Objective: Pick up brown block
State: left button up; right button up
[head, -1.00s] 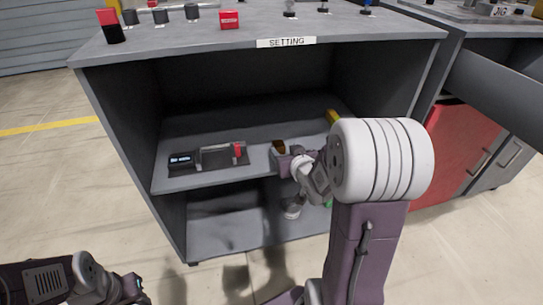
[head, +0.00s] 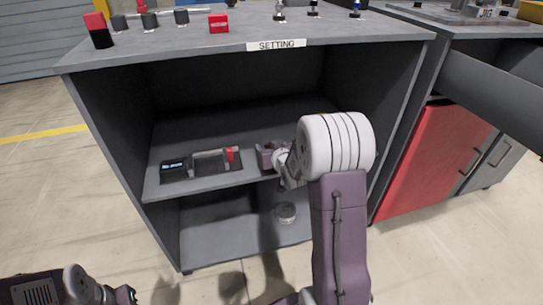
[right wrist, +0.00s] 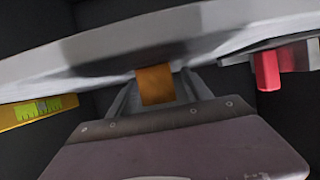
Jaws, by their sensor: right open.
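The brown block (right wrist: 156,84) shows in the right wrist view, between the two fingers of my right gripper (right wrist: 158,92). The fingers are apart, one on each side of the block; I cannot tell whether either touches it. In the head view my right gripper (head: 270,157) reaches into the cabinet at the upper shelf (head: 230,178), and I cannot make out the block clearly there. My left gripper (head: 125,294) is at the lower left corner of the head view, with its fingers not clear.
A dark device with a red-ended handle (head: 208,158) lies left of my right gripper; its red part (right wrist: 267,70) shows in the wrist view. A yellow item with a green window (right wrist: 38,110) is on the other side.

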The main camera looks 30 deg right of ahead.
grip_shut()
jog(key=shift+r, duration=0.15)
notch_tip(320, 180, up, 5)
jog(key=p, duration=0.4)
jog(key=shift+d+r, duration=0.1)
jog(key=s+d+r+p, duration=0.7)
jog(key=d+p, duration=0.1)
jog(key=d, duration=0.1)
jog(key=shift+s+p, duration=0.15)
jog(key=shift+p, duration=0.15)
